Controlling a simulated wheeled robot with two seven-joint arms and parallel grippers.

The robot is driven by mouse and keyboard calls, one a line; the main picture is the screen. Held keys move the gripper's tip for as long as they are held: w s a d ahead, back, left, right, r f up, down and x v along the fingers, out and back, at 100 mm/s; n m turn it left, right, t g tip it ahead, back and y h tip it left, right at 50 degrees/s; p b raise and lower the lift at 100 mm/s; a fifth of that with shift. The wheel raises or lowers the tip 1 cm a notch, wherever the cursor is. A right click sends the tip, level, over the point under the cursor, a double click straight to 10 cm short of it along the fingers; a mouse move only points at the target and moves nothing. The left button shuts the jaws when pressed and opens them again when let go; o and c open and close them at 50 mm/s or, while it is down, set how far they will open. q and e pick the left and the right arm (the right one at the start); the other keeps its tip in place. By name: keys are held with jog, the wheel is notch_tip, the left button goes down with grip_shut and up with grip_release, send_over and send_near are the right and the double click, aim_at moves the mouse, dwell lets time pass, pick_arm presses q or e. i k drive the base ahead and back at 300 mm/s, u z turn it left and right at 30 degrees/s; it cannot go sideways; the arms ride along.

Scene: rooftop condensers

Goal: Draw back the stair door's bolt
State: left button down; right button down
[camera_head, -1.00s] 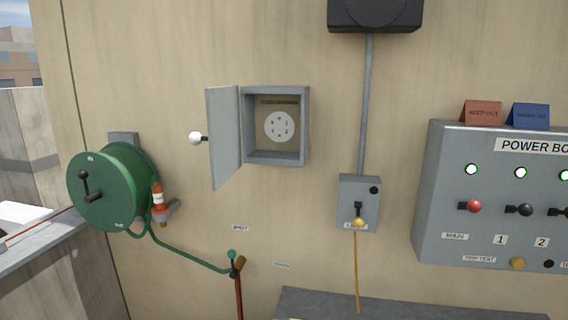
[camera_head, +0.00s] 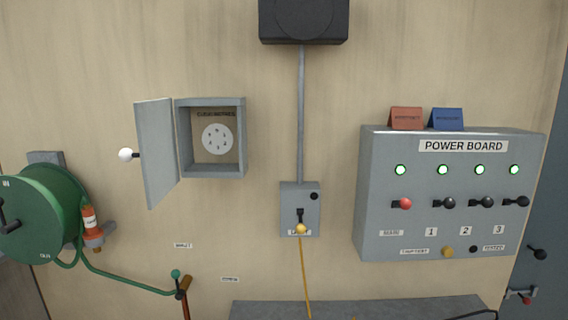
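At the right edge stands a blue-grey panel that looks like the stair door (camera_head: 552,190), only partly in view. A black knob on a lever (camera_head: 538,253) sits on it near its left side. Neither of my grippers is in view.
The power board (camera_head: 455,195) sticks out of the wall left of the door, with lit green lamps and levers. An open wall box (camera_head: 211,104), a switch box (camera_head: 299,190) and a green hose reel (camera_head: 40,215) are further left. A grey ledge (camera_head: 365,308) runs below.

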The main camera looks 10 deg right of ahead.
aim_at(527, 300)
jog(key=z, duration=2.95)
jog(key=i, duration=0.75)
jog(key=z, duration=0.45)
jog(key=i, duration=0.8)
jog(key=u, duration=0.95)
jog(key=i, duration=0.35)
jog(key=u, duration=0.4)
